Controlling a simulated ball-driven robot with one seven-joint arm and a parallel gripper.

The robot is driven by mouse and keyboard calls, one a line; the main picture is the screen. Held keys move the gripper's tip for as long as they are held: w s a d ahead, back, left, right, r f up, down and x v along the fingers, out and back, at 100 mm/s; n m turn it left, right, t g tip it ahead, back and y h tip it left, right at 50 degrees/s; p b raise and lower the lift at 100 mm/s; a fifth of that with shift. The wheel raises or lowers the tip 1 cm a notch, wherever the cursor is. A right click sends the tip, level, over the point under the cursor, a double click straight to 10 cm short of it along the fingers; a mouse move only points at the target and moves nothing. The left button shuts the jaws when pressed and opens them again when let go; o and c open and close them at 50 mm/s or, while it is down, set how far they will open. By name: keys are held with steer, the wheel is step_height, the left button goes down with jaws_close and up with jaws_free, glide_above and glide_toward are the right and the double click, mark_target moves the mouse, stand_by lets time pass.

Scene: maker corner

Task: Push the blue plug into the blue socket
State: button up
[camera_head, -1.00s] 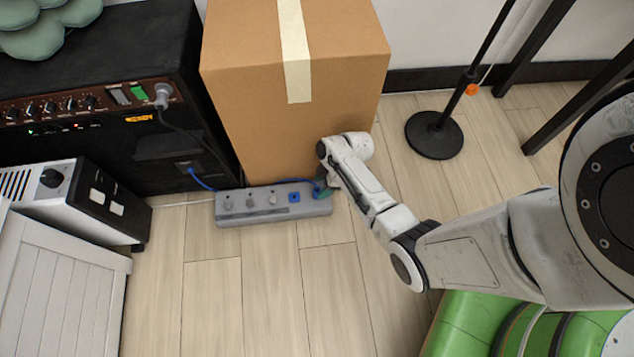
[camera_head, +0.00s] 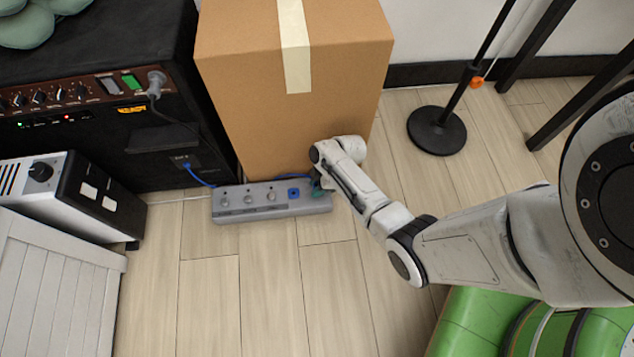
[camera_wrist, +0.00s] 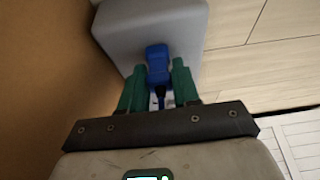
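The grey power strip (camera_head: 240,213) lies on the floor in front of the cardboard box. Its blue socket (camera_head: 293,193) shows uncovered near the strip's right end. My gripper (camera_head: 316,187) is just right of this socket, low over the strip's end. In the wrist view, the green fingers of my gripper (camera_wrist: 158,75) sit on both sides of the blue plug (camera_wrist: 157,62) and appear closed on it. Its cord runs back between the fingers. The strip (camera_wrist: 185,20) shows beyond the plug. The plug's tip and the blue socket cannot be made out there.
The cardboard box (camera_head: 290,110) stands right behind the strip and my gripper. A black amplifier (camera_head: 110,150) with a blue cord stands left. A black round stand base (camera_head: 437,131) is at the right. The floor (camera_head: 270,290) in front is clear.

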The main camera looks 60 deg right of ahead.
steer(key=c, duration=0.5)
steer(key=shift+r, duration=0.15)
steer(key=shift+r, duration=0.2)
step_height(320, 180, up, 3)
steer(key=p, duration=0.3)
steer(key=shift+s+a+r, duration=0.1)
steer(key=shift+s+r, duration=0.05)
steer(key=s+a+r+p, duration=0.1)
steer(key=s+r+p, duration=0.2)
steer(key=s, duration=0.1)
steer(key=s+a+r+p, duration=0.2)
steer(key=s+r+p, duration=0.1)
steer(key=s, duration=0.1)
steer(key=s+a+r+p, duration=0.2)
steer(key=s+r+p, duration=0.1)
steer(key=s, duration=0.1)
steer(key=shift+s, duration=0.35)
